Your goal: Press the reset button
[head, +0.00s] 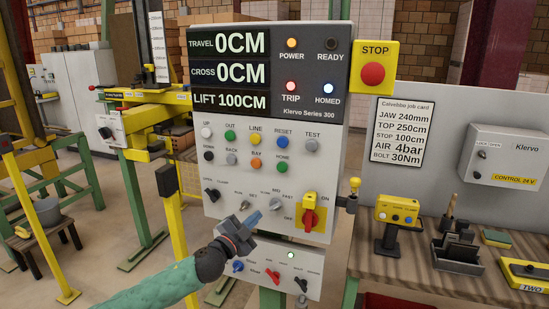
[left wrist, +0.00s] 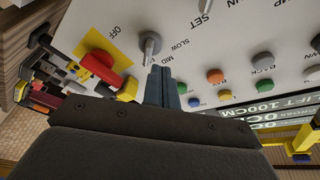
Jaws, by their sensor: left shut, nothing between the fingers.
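The reset button (head: 283,142) is a round blue button under the label RESET, in the upper button row of the grey control panel (head: 230,185). In the left wrist view the blue button (left wrist: 194,102) shows just right of the fingers, with the panel turned upside down. My left gripper (head: 256,216) is shut and empty, its blue fingers pointing at the lower part of the panel, below the button rows. The head view does not clearly show whether the fingertips touch the panel. My right gripper is not in view.
Close to the fingers are a selector switch (left wrist: 150,46) and a red rotary switch (head: 310,215) on a yellow plate. A red STOP button (head: 372,74) sits at the upper right. POWER, TRIP and HOMED lamps are lit; READY (head: 331,43) is dark. A cluttered bench (head: 405,265) stands right.

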